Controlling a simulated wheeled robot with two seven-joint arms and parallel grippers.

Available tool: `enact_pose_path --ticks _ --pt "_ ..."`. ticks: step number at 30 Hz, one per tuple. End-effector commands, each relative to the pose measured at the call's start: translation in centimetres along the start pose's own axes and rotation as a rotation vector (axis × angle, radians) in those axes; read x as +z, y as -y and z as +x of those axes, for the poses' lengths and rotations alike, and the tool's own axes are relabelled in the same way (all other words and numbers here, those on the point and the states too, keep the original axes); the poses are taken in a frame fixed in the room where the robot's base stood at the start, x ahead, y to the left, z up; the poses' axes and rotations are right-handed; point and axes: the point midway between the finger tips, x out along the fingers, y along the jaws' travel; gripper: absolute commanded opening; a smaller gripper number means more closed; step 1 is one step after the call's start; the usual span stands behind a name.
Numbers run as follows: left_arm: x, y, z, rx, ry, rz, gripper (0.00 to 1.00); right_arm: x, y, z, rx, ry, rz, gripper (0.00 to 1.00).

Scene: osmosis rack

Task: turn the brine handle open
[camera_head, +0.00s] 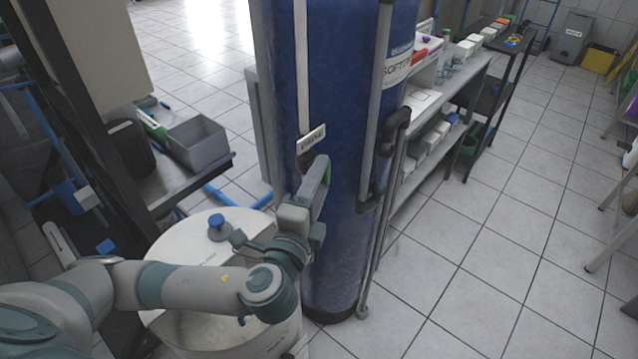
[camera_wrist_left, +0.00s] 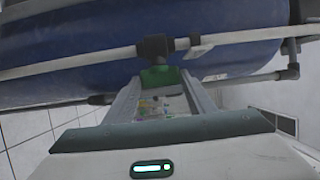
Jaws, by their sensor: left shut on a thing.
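The brine handle is a green piece (camera_wrist_left: 162,76) under a black valve body (camera_wrist_left: 156,46) on a white pipe (camera_wrist_left: 90,60). My left gripper (camera_wrist_left: 160,88) is shut on the handle, with a finger on each side of it. The gripper mostly hides the handle there, and the handle's turn angle cannot be told. My right gripper is not in view.
A white round tub (camera_head: 180,245) with a blue-capped fitting (camera_head: 217,226) stands beneath my left arm. A shelf with boxes (camera_head: 440,110) stands behind.

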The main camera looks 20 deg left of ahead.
Motion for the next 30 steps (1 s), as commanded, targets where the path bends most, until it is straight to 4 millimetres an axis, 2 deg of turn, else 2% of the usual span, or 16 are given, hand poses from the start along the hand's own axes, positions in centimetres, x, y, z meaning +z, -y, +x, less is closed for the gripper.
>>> enact_pose_path --ticks 7,8,9,10,23,30 --pt "0.0 -0.2 0.0 0.004 -0.001 0.0 0.28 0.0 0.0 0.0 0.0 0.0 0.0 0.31" --pt "0.0 -0.2 0.0 0.004 -0.001 0.0 0.55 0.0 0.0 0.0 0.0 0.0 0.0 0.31" --pt "0.0 -0.2 0.0 0.004 -0.001 0.0 0.64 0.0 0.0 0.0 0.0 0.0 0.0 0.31" --pt "0.0 -0.1 0.0 0.003 -0.001 0.0 0.69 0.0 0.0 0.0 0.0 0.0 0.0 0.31" --pt "-0.1 -0.1 -0.4 0.002 -0.002 -0.002 0.69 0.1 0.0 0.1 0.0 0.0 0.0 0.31" --pt "0.0 -0.3 -2.7 0.005 -0.001 -0.004 0.69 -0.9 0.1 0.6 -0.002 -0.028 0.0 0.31"
